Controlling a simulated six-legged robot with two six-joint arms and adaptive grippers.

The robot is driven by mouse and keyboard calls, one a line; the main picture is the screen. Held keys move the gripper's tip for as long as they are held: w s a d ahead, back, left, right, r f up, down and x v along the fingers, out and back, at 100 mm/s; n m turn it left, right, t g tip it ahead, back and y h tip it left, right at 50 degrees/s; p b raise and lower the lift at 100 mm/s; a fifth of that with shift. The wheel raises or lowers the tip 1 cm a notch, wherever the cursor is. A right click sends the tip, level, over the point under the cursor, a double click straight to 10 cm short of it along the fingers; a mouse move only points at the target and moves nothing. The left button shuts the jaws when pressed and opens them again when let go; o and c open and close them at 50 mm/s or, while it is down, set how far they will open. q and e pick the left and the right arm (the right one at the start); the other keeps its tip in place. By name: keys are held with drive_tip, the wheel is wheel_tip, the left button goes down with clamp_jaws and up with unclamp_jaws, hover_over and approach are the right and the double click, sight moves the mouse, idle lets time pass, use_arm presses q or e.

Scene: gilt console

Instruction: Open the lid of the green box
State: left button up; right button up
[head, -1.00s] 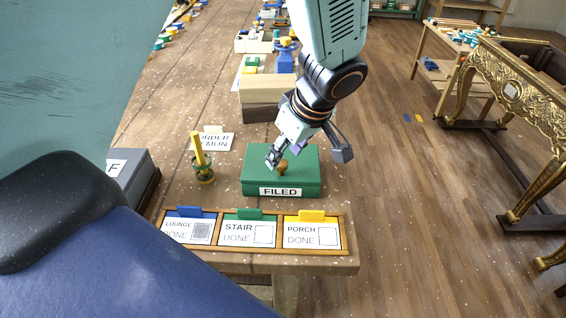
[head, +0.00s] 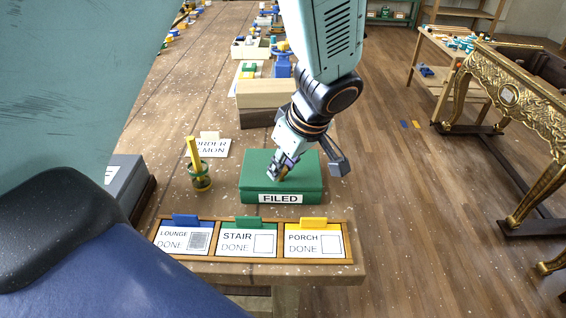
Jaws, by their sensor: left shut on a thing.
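The green box (head: 255,166) stands on the wooden workbench with a white "FILED" label on its front. Its lid looks closed and flat. My left gripper (head: 281,177) reaches down over the box from above and is shut on the lid's brown knob (head: 284,176). The fingers hide most of the knob. My right gripper is not in view.
A card rack (head: 350,243) with lounge, stair and porch cards lies in front of the box. A green cup (head: 200,180) with a yellow stick stands to its left, near a grey box (head: 122,178). The bench edge is close at right.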

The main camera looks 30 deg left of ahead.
use_arm(q)
drive_tip(key=shift+s, duration=0.1)
drive_tip(key=shift+c, duration=0.8)
clamp_jaws()
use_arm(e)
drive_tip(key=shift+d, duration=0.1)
